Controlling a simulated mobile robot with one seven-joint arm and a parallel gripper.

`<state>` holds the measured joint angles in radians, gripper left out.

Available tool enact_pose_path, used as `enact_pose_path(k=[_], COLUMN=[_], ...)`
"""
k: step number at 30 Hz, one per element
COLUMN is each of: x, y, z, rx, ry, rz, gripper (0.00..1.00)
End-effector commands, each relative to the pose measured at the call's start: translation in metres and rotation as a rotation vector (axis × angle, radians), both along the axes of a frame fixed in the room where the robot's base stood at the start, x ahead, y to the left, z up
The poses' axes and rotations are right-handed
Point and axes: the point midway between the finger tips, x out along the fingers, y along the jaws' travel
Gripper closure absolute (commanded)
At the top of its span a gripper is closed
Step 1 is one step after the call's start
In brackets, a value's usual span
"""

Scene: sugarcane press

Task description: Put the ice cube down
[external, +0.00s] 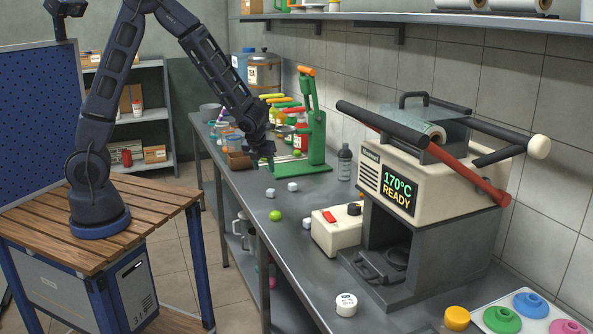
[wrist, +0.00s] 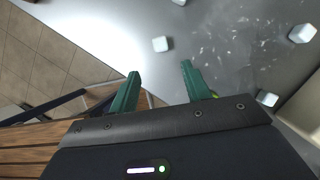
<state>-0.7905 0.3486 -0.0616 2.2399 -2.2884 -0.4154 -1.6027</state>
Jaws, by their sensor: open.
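My gripper (external: 263,162) is open and empty above the grey counter (external: 318,262), left of the green hand press. In the wrist view its two green fingers (wrist: 160,72) are spread apart with nothing between them. One white ice cube (wrist: 160,44) lies on the counter just beyond the fingertips, apart from them. Two more ice cubes, one upper right (wrist: 302,33) and one lower right (wrist: 266,98), also lie there. In the external view, ice cubes lie at the counter's edge (external: 270,193), beside it (external: 292,186), and nearer the white box (external: 306,224).
A green lime (external: 275,215) lies near the cubes. A green hand press (external: 309,130) and a dark bottle (external: 345,163) stand behind. A white box with a red switch (external: 335,232) and the large sealing machine (external: 415,180) stand to the right. A white round container (external: 346,304) is in front.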

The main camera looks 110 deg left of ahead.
Motion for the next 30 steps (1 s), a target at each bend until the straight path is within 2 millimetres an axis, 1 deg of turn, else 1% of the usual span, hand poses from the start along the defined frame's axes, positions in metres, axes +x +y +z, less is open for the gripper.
enact_pose_path(k=[8,11,14,15,17,18,20,21,23,25,26,27,29,30], x=[0.002,0.015,0.040,0.052,0.070,0.081,0.097,0.105,0.116,0.124,0.126,0.128,0.127,0.125], y=[-0.002,-0.007,-0.020,-0.029,-0.046,-0.059,-0.080,-0.097,-0.123,-0.155,-0.169,-0.189,-0.219,-0.239], z=[0.005,0.020,0.049,0.064,0.088,0.104,0.127,0.142,0.163,0.186,0.195,0.206,0.223,0.232], rx=[0.006,0.040,0.112,0.151,0.214,0.258,0.326,0.371,0.440,0.526,0.562,0.611,0.687,0.738], ry=[-0.002,-0.013,-0.027,-0.032,-0.035,-0.035,-0.031,-0.026,-0.015,0.004,0.013,0.028,0.055,0.075], rz=[-0.018,-0.121,-0.334,-0.444,-0.624,-0.745,-0.925,-1.046,-1.223,-1.427,-1.513,-1.627,-1.798,-1.911], gripper=[0.52,0.52,0.52,0.52,0.52,0.52,0.52,0.52,0.52,0.52,0.52,0.52,0.52,0.52])
